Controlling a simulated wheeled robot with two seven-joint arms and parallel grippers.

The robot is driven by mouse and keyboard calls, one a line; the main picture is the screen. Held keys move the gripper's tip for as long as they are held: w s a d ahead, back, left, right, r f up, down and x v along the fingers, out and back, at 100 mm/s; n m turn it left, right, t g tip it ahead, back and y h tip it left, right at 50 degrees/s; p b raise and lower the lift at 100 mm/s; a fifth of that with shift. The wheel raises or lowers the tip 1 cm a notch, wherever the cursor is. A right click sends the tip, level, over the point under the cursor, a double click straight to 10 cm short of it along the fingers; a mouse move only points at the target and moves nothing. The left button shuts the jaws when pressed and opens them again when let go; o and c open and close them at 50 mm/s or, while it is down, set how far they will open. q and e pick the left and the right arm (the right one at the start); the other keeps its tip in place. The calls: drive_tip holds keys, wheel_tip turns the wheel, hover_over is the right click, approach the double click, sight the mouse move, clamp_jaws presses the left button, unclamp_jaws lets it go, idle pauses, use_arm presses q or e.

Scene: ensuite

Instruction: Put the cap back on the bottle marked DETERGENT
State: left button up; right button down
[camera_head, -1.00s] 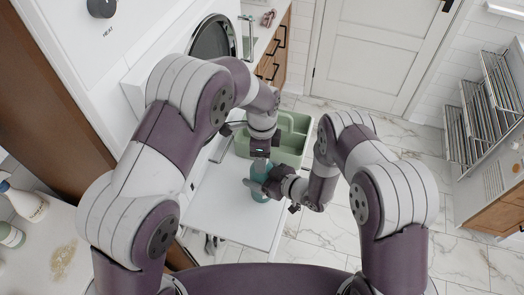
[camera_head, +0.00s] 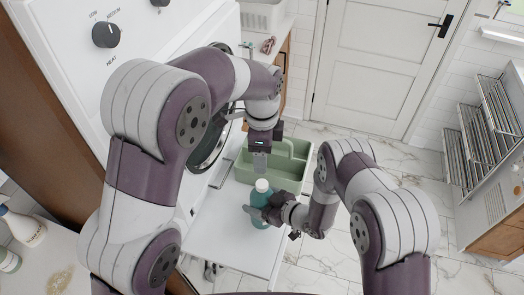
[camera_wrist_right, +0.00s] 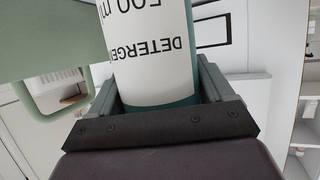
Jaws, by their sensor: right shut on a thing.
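The teal bottle (camera_head: 261,218) stands upright over the white surface in the head view, with a white cap (camera_head: 262,185) at its top. Whether the cap is fully seated cannot be told. In the right wrist view the bottle (camera_wrist_right: 155,60) shows a white label reading DETERGENT and 500 ml. My right gripper (camera_head: 262,212) is shut around the lower part of the bottle from the right; it also shows in the right wrist view (camera_wrist_right: 160,100). My left gripper (camera_head: 260,162) points down just above the cap, apparently apart from it; its finger gap is not clear.
A green caddy (camera_head: 290,165) stands just behind the bottle. The white surface (camera_head: 225,225) has bare room left of the bottle. A white appliance with a round door (camera_head: 212,150) is close to my left arm. Other bottles (camera_head: 25,230) stand at the far left.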

unclamp_jaws()
drive_tip(key=shift+s+d+r, duration=0.1)
drive_tip(key=shift+s+d, duration=0.15)
drive_tip(key=shift+d, duration=0.2)
drive_tip(key=b+v, duration=0.3)
drive_tip(key=v, duration=0.8)
drive_tip(key=shift+s+d+r, duration=0.15)
drive_tip(key=shift+s+d, duration=0.05)
drive_tip(key=shift+s, duration=0.1)
